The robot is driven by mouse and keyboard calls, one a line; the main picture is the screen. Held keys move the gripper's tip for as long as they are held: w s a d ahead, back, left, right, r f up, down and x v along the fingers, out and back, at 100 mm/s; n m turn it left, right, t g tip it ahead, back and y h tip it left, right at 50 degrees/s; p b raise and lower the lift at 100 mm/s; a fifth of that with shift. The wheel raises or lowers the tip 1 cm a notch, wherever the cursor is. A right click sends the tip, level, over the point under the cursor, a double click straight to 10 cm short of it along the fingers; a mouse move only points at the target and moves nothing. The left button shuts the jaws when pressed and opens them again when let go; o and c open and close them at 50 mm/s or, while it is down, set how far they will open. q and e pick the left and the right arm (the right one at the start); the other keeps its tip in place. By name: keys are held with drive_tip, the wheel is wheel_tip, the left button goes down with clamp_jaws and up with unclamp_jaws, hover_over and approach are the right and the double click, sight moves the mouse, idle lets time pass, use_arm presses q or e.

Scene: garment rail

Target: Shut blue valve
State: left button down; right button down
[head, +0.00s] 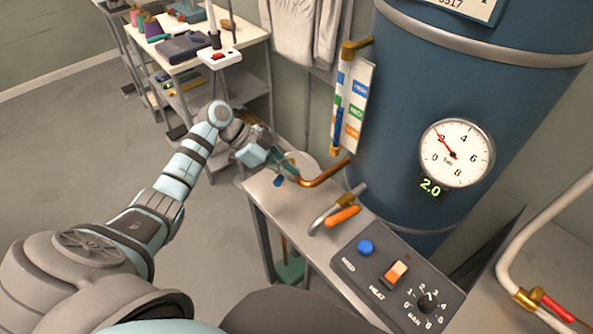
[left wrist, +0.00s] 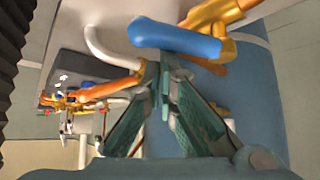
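The blue valve handle (left wrist: 178,40) shows large in the left wrist view, a bar lying across the picture beside a brass valve body (left wrist: 222,14). In the head view only a small blue part (head: 278,181) of it shows, below my gripper near the copper pipe end. My left gripper (head: 288,165) is at this valve. In the left wrist view its teal fingers (left wrist: 166,72) converge, tips nearly together, just below the handle's lower edge. I see nothing held between them; whether they touch the handle is unclear. My right gripper is not in view.
A blue tank (head: 430,100) with a gauge (head: 456,153) stands behind the bench. An orange-handled valve (head: 342,216) and a control panel (head: 398,280) with a blue button lie to the right. A red-handled valve (head: 558,308) is far right. A cluttered shelf table (head: 210,60) stands behind.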

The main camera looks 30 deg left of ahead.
use_arm(q)
drive_tip(key=shift+s+a+b, duration=0.15)
drive_tip(key=shift+a+b, duration=0.15)
drive_tip(key=shift+a, duration=0.9)
drive_tip(key=s+d+r+p, duration=0.1)
drive_tip(key=d+r+p, duration=0.1)
drive_tip(key=d+p, duration=0.25)
drive_tip(key=w+a+r+b, duration=0.2)
drive_tip(key=a+r, duration=0.4)
drive_tip(key=a, duration=0.1)
drive_tip(key=shift+r+b, duration=0.15)
drive_tip(key=shift+b, duration=0.25)
